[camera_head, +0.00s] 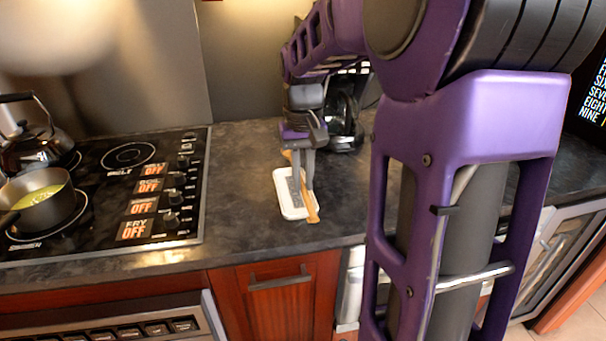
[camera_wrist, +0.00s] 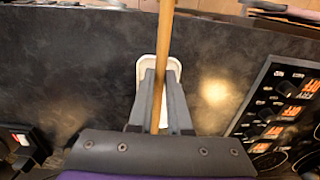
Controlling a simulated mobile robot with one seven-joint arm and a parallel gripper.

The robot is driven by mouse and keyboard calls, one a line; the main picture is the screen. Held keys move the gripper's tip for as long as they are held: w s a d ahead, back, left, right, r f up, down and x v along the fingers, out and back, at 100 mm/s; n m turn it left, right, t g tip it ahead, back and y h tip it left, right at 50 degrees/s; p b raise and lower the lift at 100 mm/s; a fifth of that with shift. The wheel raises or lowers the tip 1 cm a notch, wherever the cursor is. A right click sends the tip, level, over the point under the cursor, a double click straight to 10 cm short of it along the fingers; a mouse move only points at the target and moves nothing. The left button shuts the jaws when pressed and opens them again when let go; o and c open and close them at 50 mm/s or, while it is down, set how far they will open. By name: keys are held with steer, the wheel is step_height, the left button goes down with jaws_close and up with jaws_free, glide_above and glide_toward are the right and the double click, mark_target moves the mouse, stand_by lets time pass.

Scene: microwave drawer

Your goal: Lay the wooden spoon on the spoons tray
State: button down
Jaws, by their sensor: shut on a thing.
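The wooden spoon (camera_head: 311,207) is long and light brown, and my gripper (camera_head: 302,186) is shut on it. In the wrist view the spoon's stick (camera_wrist: 164,50) runs up between the two grey fingers (camera_wrist: 160,95) and past the far end of the tray. The spoons tray (camera_head: 292,211) is a small white oblong dish on the dark counter. It lies directly below the gripper, and its rim also shows in the wrist view (camera_wrist: 149,66). The spoon passes over the tray's right side in the head view. I cannot tell whether it touches the tray.
A black cooktop (camera_head: 110,200) with labelled knobs lies left of the tray, with a pot (camera_head: 42,203) and a kettle (camera_head: 32,147) on it. A dark appliance (camera_head: 346,120) stands behind my gripper. The counter (camera_head: 240,180) around the tray is mostly clear.

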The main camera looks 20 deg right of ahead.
steer(key=shift+f+b, duration=1.55)
steer(key=shift+f, duration=1.55)
steer(key=c, duration=0.7)
jaws_free()
steer(key=shift+c, duration=0.2)
steer(key=o, duration=0.6)
steer(key=shift+c, duration=0.2)
